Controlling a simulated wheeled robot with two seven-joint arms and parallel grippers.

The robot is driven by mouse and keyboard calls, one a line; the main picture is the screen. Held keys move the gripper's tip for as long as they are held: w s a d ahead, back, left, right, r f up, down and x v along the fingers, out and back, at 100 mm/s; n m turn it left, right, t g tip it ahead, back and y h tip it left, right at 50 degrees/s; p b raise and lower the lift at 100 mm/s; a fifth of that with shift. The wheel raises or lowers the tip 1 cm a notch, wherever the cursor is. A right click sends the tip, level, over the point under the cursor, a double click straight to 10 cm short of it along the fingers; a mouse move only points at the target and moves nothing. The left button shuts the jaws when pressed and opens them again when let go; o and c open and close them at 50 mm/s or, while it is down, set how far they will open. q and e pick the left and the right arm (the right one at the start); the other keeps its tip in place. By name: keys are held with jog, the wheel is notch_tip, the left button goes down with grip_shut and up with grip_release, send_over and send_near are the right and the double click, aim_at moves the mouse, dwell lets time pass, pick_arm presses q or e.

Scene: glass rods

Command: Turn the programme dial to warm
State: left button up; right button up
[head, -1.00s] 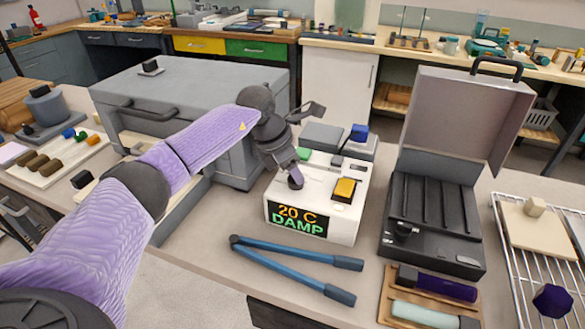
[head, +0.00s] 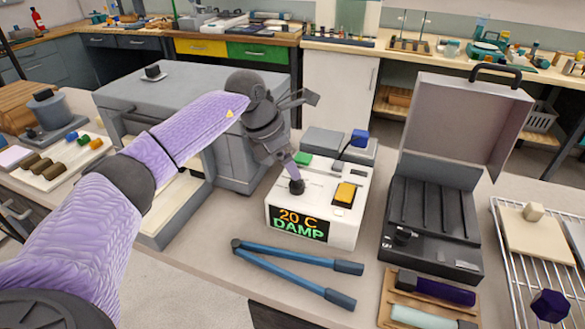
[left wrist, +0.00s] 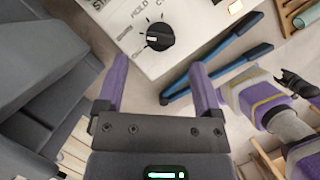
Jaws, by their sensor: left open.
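The white control box (head: 345,212) stands on the bench, and its display (head: 299,223) reads "20 C DAMP". The programme dial (left wrist: 155,38) is a round black knob on its top panel, with a white mark toward its left side in the left wrist view. Printed words ring it; "HOLD" is readable, others are too small or cut off. My left gripper (left wrist: 159,70) is open and empty, its two purple fingers apart, with the dial ahead of the gap between them. In the head view the left gripper is over the box's left part. My right gripper is outside the head view.
Blue-handled long tongs (head: 295,272) lie in front of the box. A yellow switch (head: 345,194) and green button (head: 303,159) are on the box. An open dark case (head: 432,225) stands right, and a large grey chest (head: 190,100) stands behind left. Purple arm parts show at right in the wrist view.

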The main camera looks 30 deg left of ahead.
pick_arm(q)
jog(key=v, duration=0.5)
jog(key=shift+r+p, duration=0.3)
jog(key=shift+p, duration=0.1)
